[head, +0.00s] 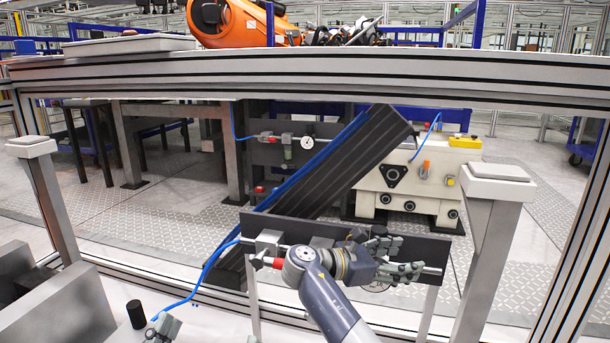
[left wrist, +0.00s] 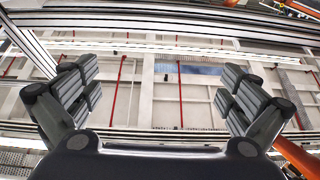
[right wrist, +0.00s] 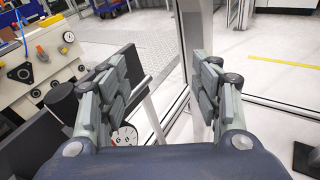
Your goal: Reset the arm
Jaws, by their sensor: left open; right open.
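My right arm (head: 325,300) comes up from the bottom of the head view. Its gripper (head: 400,258) is in front of a dark panel (head: 435,250) with pneumatic fittings. In the right wrist view my right gripper (right wrist: 165,80) has its fingers apart with nothing between them. A round gauge (right wrist: 125,136) shows beside its left finger, partly covered. My left gripper (left wrist: 158,82) is open and empty in the left wrist view, facing the ceiling and high beams. I cannot clearly make out the left arm in the head view.
A metal frame beam (head: 300,72) crosses above the panel. White-capped posts (head: 490,230) stand at right and left (head: 45,185). A sloping black conveyor (head: 340,165) and a cream machine (head: 415,185) are behind. A blue hose (head: 205,275) runs left from the panel.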

